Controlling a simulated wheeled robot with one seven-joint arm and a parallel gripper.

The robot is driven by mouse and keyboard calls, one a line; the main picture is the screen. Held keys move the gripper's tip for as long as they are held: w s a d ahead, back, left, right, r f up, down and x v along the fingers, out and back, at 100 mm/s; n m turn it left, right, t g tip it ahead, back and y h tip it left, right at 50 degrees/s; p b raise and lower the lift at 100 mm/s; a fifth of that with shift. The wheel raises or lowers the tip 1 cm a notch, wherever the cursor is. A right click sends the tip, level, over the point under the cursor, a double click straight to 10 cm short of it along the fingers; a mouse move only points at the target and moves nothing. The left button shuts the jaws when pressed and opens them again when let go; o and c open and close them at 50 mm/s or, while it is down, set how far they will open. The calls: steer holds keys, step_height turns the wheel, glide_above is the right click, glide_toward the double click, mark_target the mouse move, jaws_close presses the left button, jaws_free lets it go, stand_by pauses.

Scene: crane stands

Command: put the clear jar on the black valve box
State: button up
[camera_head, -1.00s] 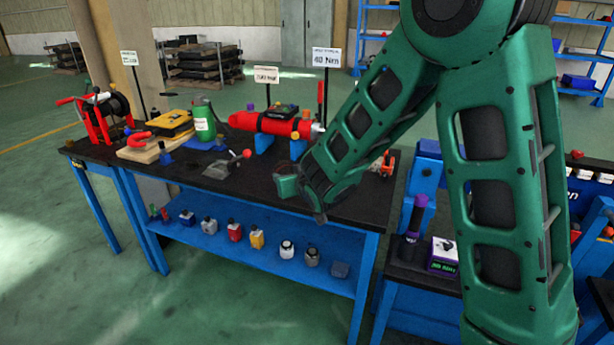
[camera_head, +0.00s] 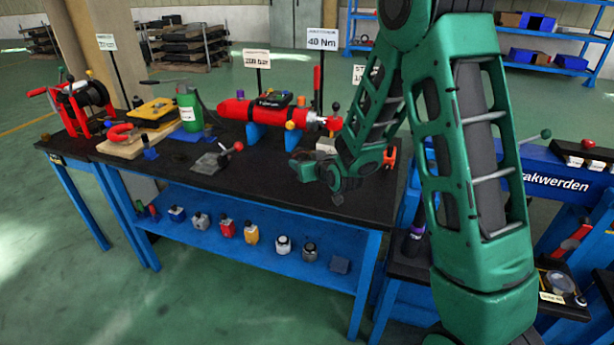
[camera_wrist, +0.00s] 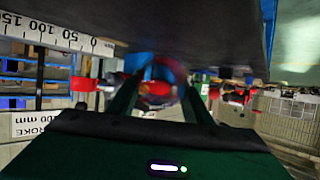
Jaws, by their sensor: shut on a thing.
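My gripper (camera_head: 312,173) is over the front right part of the black bench top, pointing left. It is shut on a small greyish, see-through thing (camera_head: 303,168), likely the clear jar; in the wrist view it shows blurred between the fingers (camera_wrist: 165,85), with red and blue showing through. Whether it touches the bench top is unclear. A black box with small coloured parts (camera_head: 274,100) sits on the red cylinder (camera_head: 239,109) behind the gripper; I cannot tell for certain that it is the black valve box.
The bench (camera_head: 262,188) also bears a red hose reel (camera_head: 85,102), a green bottle (camera_head: 189,112) and a grey clamp with a red knob (camera_head: 212,160). Several small containers stand on the blue lower shelf (camera_head: 190,241). Bare bench top lies left of the gripper.

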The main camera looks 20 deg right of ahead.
mark_target(311, 183)
steer(key=shift+w+d+f, duration=0.2)
steer(key=shift+d+f, duration=0.2)
steer(key=shift+d, duration=0.25)
steer(key=shift+w+d+f, duration=0.15)
steer(key=shift+d+f, duration=0.2)
steer(key=shift+d, duration=0.25)
steer(key=shift+f, duration=2)
steer(key=o, duration=1.1)
steer(key=shift+c, duration=0.2)
